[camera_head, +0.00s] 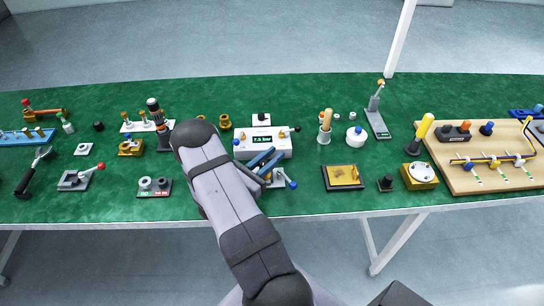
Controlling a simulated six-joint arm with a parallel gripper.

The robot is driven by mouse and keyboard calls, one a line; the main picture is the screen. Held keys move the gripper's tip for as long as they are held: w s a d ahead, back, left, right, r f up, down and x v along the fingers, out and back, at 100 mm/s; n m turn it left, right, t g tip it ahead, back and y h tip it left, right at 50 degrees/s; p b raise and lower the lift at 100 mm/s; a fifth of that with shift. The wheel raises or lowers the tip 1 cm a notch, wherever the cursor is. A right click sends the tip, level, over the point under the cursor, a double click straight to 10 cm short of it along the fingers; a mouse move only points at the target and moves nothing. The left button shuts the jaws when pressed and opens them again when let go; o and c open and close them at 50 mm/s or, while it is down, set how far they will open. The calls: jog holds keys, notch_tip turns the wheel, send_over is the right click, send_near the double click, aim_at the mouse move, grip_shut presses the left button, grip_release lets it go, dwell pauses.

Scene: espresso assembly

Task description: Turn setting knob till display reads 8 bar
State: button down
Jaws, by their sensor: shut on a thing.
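The white test box (278,146) stands at the middle of the green bench. Its dark display (262,140) appears to read 7.5 bar in green. My gripper (264,162), with blue and dark parts, is low at the front of the box, partly behind my grey arm. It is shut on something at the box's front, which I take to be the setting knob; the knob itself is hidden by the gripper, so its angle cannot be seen.
A blue-ended lever (291,184) sticks out just right of my gripper. A cup with a wooden-handled tool (325,127) and a white round pot (356,137) stand to the right. A black and gold tray (343,177) lies nearer the front edge. Fittings stand left of my arm.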

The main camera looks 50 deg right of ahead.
jog(key=shift+s+m+g+b, duration=0.1)
jog(key=shift+m+g+b, duration=0.5)
jog(key=shift+g, duration=0.2)
jog(key=m+g+b, duration=0.1)
jog(key=g, duration=0.1)
jog(key=shift+s+f+m+g+y+b, duration=0.2)
jog(key=shift+s+m+g+y+b, duration=0.1)
jog(key=shift+m+g+b, duration=0.1)
jog(key=m+g+b, duration=0.1)
jog(key=g, duration=0.1)
jog(key=m+g+y+b, duration=0.1)
jog(key=shift+s+a+g+b, duration=0.2)
jog(key=shift+s+g+b, duration=0.1)
jog(key=shift+s+g, duration=0.1)
jog(key=m+g+y+b, duration=0.2)
jog(key=shift+s+a+m+g, duration=0.2)
jog(key=shift+s+m+g, duration=0.1)
jog(key=shift+s+g, duration=0.1)
jog(key=shift+s+a+r+m+g+y+b, duration=0.1)
jog(key=shift+a+m+g+y+b, duration=0.05)
jog(key=shift+m+g+y+b, duration=0.4)
jog(key=shift+s+a+r+m+g+y+b, duration=0.1)
jog(key=shift+m+g+y+b, duration=0.2)
jog(key=shift+m+g+y, duration=0.25)
jog(key=c, duration=1.5)
grip_release()
jog(key=shift+c, duration=0.2)
jog(key=shift+r, duration=0.15)
